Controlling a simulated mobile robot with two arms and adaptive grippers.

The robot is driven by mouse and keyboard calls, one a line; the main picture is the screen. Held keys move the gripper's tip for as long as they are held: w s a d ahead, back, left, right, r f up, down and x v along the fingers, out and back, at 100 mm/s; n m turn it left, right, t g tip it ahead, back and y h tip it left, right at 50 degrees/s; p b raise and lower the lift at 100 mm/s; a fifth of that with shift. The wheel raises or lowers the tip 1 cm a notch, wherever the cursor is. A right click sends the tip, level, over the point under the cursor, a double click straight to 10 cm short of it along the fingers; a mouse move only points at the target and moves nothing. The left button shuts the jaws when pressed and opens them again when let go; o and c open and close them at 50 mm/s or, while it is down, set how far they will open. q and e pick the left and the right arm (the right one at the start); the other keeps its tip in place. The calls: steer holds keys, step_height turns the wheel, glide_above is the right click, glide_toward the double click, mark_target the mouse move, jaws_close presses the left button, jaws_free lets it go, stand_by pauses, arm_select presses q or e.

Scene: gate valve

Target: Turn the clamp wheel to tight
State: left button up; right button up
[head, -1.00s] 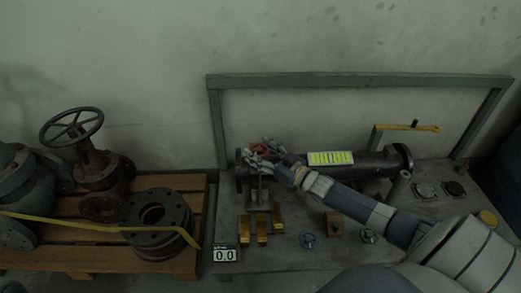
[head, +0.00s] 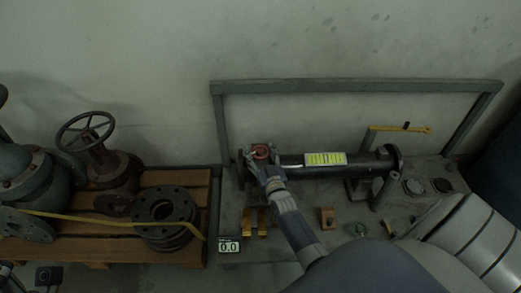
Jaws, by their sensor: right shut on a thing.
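The clamp wheel (head: 261,151) is a small red-orange ring above the left end of a dark pipe (head: 298,164) on the grey bench. My right gripper (head: 262,160) is at the wheel, its fingers on either side, shut on it. My right arm comes in from the lower right and hides part of the clamp below the wheel. My left gripper is not in view.
A grey frame (head: 350,87) stands behind the pipe. A yellow lever (head: 400,128) rises at the right. Brass blocks (head: 261,219) and a "0.0" display (head: 229,246) are at the bench front. A pallet (head: 120,247) with valves and flanges stands left.

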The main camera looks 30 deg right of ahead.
steer(key=shift+m+h, duration=0.4)
steer(key=shift+h, duration=0.2)
steer(key=shift+r, duration=0.1)
steer(key=o, duration=1)
steer(key=shift+w, duration=0.1)
steer(key=shift+o, duration=0.2)
